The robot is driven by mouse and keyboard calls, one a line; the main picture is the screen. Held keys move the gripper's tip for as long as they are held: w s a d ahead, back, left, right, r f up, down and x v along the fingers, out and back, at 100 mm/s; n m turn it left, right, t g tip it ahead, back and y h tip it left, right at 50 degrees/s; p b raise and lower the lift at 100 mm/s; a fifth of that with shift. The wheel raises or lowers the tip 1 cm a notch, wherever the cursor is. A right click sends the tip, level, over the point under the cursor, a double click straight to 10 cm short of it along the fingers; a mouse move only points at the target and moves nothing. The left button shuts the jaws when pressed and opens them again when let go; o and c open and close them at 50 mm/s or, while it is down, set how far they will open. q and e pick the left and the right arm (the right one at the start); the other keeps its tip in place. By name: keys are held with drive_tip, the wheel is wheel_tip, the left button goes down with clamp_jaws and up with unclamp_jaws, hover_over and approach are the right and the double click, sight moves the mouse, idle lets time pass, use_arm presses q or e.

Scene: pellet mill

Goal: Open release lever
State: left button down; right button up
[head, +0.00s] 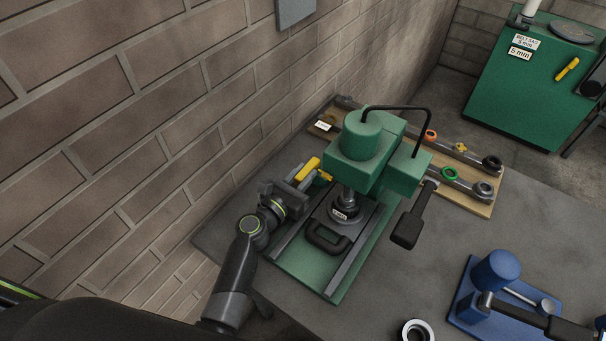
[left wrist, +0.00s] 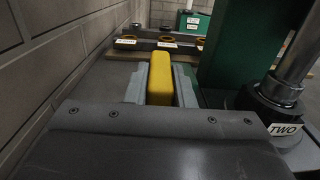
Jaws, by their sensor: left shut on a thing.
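The release lever (head: 307,169) has a yellow handle at the left side of the green press (head: 362,140). My left gripper (head: 303,176) is shut on this handle. In the left wrist view the yellow handle (left wrist: 161,78) stands between the two grey fingers of the gripper (left wrist: 160,88). The lever's pivot is hidden in both views. A die labelled TWO (left wrist: 280,95) sits under the press ram at the right of the left wrist view. My right gripper is not in view.
A brick wall (head: 180,100) runs close along the left. A wooden board (head: 480,205) with several ringed tools lies behind the press. The press's black-gripped arm (head: 408,228) sticks out right. A blue device (head: 497,270) and a white ring (head: 417,330) stand on the grey table (head: 375,290).

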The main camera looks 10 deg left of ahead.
use_arm(q)
drive_tip(key=m+h, duration=0.1)
drive_tip(key=g+h, duration=0.1)
drive_tip(key=a+m+h+b, duration=0.1)
drive_tip(key=shift+w+f+m+g+h, duration=0.15)
drive_tip(key=shift+w+m+g+h, duration=0.15)
drive_tip(key=shift+g, duration=0.1)
drive_tip(key=shift+w+a+m+g+h+b, duration=0.15)
drive_tip(key=shift+a+m+g+h+b, duration=0.1)
drive_tip(key=shift+m+g+h+b, duration=0.5)
drive_tip(key=shift+m+g+h, duration=0.25)
drive_tip(key=shift+h, duration=0.2)
drive_tip(key=c, duration=1.2)
unclamp_jaws()
drive_tip(key=shift+c, duration=0.2)
drive_tip(key=shift+r, duration=0.2)
wheel_tip(320, 180, up, 10)
drive_tip(key=p, duration=0.1)
